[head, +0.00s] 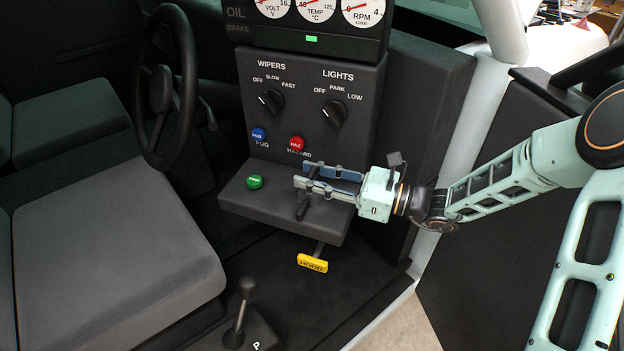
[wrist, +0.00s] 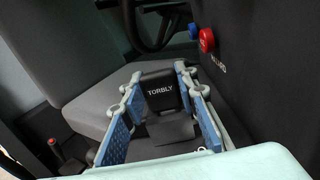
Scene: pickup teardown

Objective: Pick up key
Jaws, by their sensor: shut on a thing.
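The key is a black piece with a square head lettered TORBLY (wrist: 160,90), between my fingers in the wrist view. In the head view its dark body (head: 303,205) shows below the fingers, over the dark ledge of the dashboard. My gripper (head: 303,176) reaches in from the right, and its fingers are closed on the key. In the wrist view, my gripper (wrist: 158,84) has a blue-padded finger on each side of the key. I cannot tell whether the key's lower end touches the ledge.
A green button (head: 254,182) is on the ledge (head: 270,215) left of my gripper. The red hazard knob (head: 296,143) and blue fog knob (head: 258,135) are above. A yellow hood handle (head: 312,263) hangs below. The steering wheel (head: 193,85) and seat (head: 110,250) are left.

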